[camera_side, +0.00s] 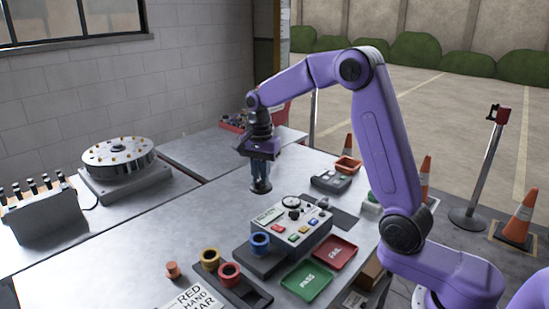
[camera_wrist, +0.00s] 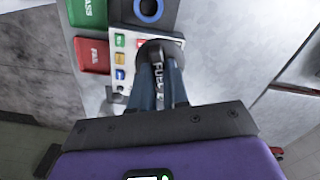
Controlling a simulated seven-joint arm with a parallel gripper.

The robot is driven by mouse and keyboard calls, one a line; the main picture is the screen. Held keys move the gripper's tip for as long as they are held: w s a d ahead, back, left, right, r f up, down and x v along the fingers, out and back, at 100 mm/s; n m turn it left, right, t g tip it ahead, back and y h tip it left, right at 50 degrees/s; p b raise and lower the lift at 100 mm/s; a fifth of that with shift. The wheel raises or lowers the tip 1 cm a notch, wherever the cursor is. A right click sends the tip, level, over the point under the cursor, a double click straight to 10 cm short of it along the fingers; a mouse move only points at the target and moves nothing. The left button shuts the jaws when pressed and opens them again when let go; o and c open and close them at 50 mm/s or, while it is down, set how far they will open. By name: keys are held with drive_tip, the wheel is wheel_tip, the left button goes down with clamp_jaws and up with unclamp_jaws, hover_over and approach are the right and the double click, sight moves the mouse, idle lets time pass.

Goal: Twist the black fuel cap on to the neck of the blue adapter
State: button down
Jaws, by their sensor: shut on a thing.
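The blue adapter (camera_side: 260,241) sits on the front left part of the grey tester, its round neck open and facing up. It also shows in the wrist view (camera_wrist: 148,9) at the top edge, with a dark opening.
The tester (camera_side: 290,222) has coloured buttons and a dial. Green PASS (camera_side: 306,281) and red FAIL (camera_side: 336,252) trays lie beside it. Yellow (camera_side: 210,258) and red (camera_side: 229,272) adapters stand in a dark holder at the front. A round turntable (camera_side: 119,158) stands at left.

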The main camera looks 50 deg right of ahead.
drive_tip(key=s+a+n, duration=0.1)
drive_tip(key=s+a, duration=0.2)
drive_tip(key=a, duration=0.2)
drive_tip(key=shift+d+f, duration=0.2)
drive_tip(key=shift+f, duration=2.65)
drive_tip(key=shift+d+f, duration=0.2)
drive_tip(key=shift+f, duration=2.6)
drive_tip(key=shift+f, duration=0.85)
drive_tip(key=m, duration=1.1)
drive_tip(key=shift+f+m, duration=0.1)
drive_tip(key=shift+m, duration=0.3)
drive_tip(key=c, duration=1)
unclamp_jaws()
drive_tip(key=shift+c, duration=0.2)
